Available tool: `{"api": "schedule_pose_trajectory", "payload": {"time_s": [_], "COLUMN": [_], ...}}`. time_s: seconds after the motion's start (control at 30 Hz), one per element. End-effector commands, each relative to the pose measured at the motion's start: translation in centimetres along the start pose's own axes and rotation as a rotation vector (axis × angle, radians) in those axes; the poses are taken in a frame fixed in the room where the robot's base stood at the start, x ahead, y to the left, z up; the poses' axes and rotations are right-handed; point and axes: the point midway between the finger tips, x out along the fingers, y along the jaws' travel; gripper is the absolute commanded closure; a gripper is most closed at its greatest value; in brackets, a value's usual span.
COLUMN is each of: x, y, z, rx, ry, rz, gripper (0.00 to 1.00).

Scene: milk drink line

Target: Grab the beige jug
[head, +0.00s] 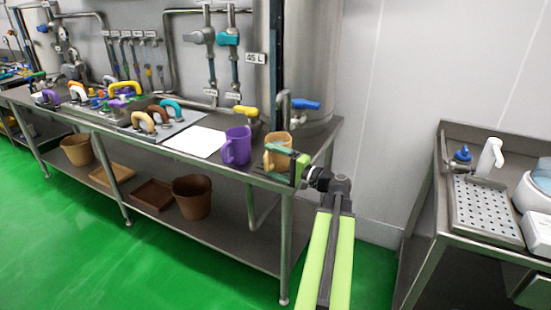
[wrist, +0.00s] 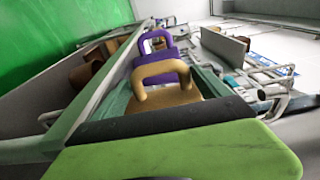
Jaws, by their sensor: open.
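The beige jug (head: 271,159) stands upright at the right end of the steel table, close to its front edge. My gripper (head: 276,163) is at the jug, coming from the right, with its green fingers open. One finger crosses in front of the jug's upper part in the head view. In the wrist view the beige jug (wrist: 164,96), with its looped handle, shows between the two fingers. I cannot tell whether either finger touches it. Part of the jug's body is hidden by the gripper.
A purple jug (head: 237,147) stands just left of the beige one; it also shows behind it in the wrist view (wrist: 154,62). A white sheet (head: 195,141) lies further left. A yellow-handled valve (head: 246,111) and tank pipes are behind. A sink counter (head: 487,210) stands at right.

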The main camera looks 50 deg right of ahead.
Motion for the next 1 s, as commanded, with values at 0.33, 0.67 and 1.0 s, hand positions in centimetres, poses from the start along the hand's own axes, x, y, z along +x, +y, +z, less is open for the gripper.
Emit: {"api": "schedule_pose_trajectory", "payload": {"time_s": [0.33, 0.67, 1.0], "x": [4.8, 4.7, 4.6], "y": [0.0, 0.0, 0.0], "z": [0.0, 0.0, 0.0], "rx": [0.0, 0.0, 0.0], "ry": [0.0, 0.001, 0.001], "rz": [0.0, 0.0, 0.0], "gripper": [0.14, 0.4, 0.84]}}
